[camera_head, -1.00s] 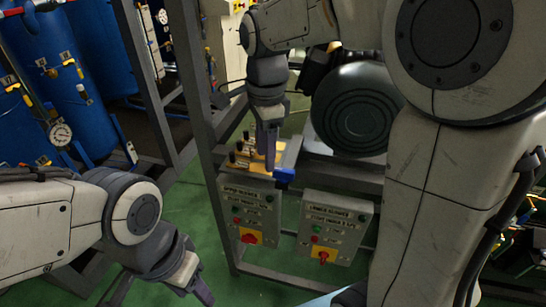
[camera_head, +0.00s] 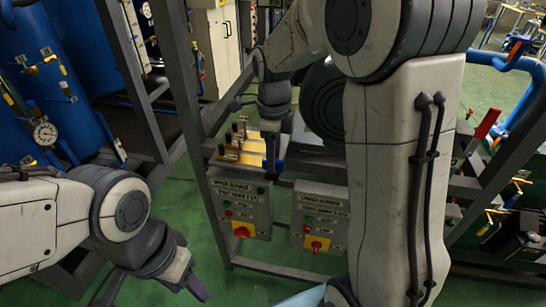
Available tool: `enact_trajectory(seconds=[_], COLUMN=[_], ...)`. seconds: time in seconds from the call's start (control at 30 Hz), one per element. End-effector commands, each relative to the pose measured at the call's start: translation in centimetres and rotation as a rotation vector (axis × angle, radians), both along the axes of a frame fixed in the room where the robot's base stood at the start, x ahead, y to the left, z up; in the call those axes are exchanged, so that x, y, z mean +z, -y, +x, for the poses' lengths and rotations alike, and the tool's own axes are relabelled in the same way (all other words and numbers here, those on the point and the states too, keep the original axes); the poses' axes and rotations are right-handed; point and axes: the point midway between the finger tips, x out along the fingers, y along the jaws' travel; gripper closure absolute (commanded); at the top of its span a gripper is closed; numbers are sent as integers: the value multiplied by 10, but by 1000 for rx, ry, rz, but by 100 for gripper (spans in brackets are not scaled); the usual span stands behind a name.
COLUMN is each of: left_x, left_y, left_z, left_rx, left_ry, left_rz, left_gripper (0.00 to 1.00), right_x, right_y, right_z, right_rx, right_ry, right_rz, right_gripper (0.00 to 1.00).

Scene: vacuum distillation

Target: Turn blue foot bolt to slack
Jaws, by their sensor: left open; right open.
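A small blue piece (camera_head: 277,166), perhaps the blue foot bolt, shows at the edge of the yellow plate (camera_head: 228,156) on the frame above the grey control boxes. My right gripper (camera_head: 271,153) points down at it from above, its fingers beside or in front of it. I cannot tell whether they touch it. One finger is plain; the other is mostly hidden. The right gripper is open. My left gripper (camera_head: 150,290) is open and empty over the green floor at the lower left, well apart from the blue piece.
Two control boxes with red knobs, the left one (camera_head: 238,207) and the right one (camera_head: 319,215), hang below the plate. Black-topped fittings (camera_head: 236,135) stand on the plate. Dark frame posts (camera_head: 200,180) and blue tanks (camera_head: 70,80) are at left; a blue pipe (camera_head: 525,65) is at right.

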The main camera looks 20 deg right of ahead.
Motion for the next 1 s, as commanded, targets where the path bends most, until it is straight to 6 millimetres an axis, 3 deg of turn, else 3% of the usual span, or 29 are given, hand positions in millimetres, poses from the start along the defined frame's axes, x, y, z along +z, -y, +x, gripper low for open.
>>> enact_trajectory(seconds=[0.37,0.5,1.0], left_x=[0,0,6], left_y=[0,0,0], left_z=[0,0,0], left_rx=[0,0,0], left_ry=[0,0,0], left_rz=[0,0,0], left_gripper=[50,50,50], right_x=[-7,-7,-5], right_y=[0,0,0], right_z=[0,0,0], right_rx=[1,1,83], right_ry=[0,0,1], right_rz=[0,0,-1], right_gripper=[48,100,100])
